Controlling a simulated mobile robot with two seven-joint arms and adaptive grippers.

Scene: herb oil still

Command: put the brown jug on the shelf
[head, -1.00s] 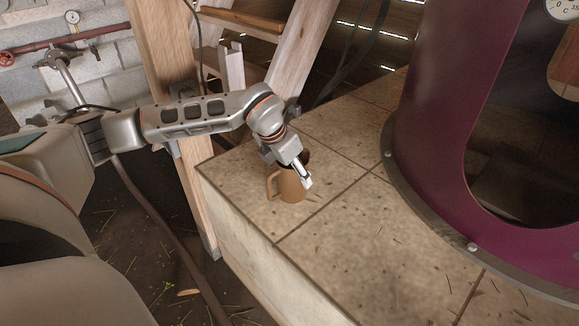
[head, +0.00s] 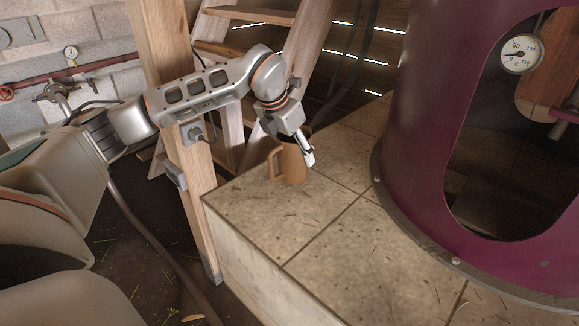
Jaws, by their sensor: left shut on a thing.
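The brown jug (head: 291,165) is upright over the near left tile of the stone plinth (head: 262,225), its handle to the left. My left gripper (head: 308,158) reaches down to it from above and is shut on its rim at the right side. The jug seems to be raised above the tiles, though the gap under its base is hard to judge. The gripper hides part of the jug's top. I cannot make out a shelf for certain in this view. My right gripper is not in view.
A large purple still (head: 418,150) with an open window stands on the plinth at the right. A wooden post (head: 165,60) rises behind my left arm. Wooden steps (head: 250,15) stand behind the plinth. The tiles in front of the jug are clear.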

